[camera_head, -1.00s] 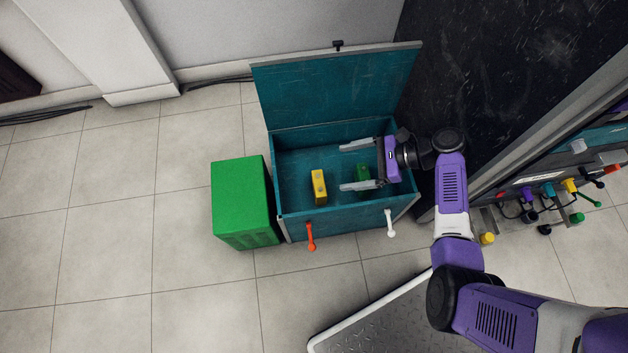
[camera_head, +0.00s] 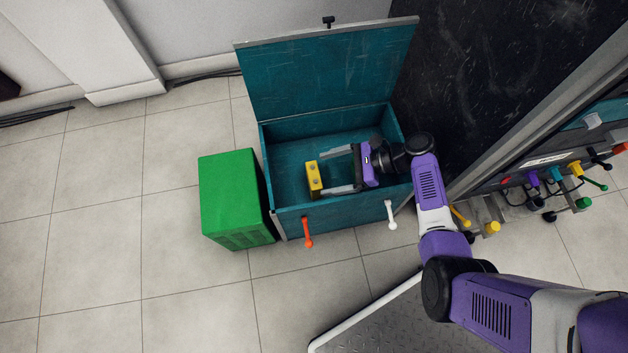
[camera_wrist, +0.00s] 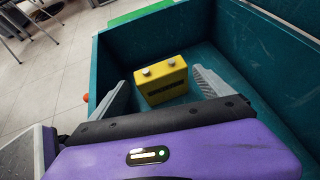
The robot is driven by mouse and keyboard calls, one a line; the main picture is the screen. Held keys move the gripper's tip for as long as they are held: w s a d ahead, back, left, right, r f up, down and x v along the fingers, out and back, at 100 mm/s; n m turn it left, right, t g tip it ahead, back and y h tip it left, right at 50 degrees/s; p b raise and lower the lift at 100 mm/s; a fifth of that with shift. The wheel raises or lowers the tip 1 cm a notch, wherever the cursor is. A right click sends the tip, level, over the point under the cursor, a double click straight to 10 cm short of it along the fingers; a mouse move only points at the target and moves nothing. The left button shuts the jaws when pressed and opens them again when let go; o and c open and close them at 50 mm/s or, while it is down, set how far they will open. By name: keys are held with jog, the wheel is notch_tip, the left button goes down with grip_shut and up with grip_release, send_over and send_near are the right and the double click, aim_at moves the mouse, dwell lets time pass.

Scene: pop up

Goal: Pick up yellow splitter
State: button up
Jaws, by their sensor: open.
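The yellow splitter (camera_head: 314,179) is a small yellow block with round grey knobs on top. It stands upright inside the open teal box (camera_head: 290,215), left of my gripper. My gripper (camera_head: 323,173) reaches into the box from the right, with its jaws apart and its two fingertips close to the splitter. In the wrist view, the splitter (camera_wrist: 162,79) stands ahead, in line with the gap between the gripper's fingers (camera_wrist: 160,88). I cannot tell whether a finger touches it. Nothing is held.
A green box (camera_head: 230,195) stands on the floor against the teal box's left side. The raised lid (camera_head: 325,70) is at the back. An orange-red handle (camera_head: 307,232) and a white handle (camera_head: 390,215) are on the front. A dark wall rises to the right.

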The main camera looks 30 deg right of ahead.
aim_at(319, 175)
jog(key=b+x, duration=0.1)
jog(key=x, duration=0.2)
jog(key=shift+w+a+f, duration=0.1)
jog(key=shift+a, duration=0.1)
jog(key=c, duration=1.2)
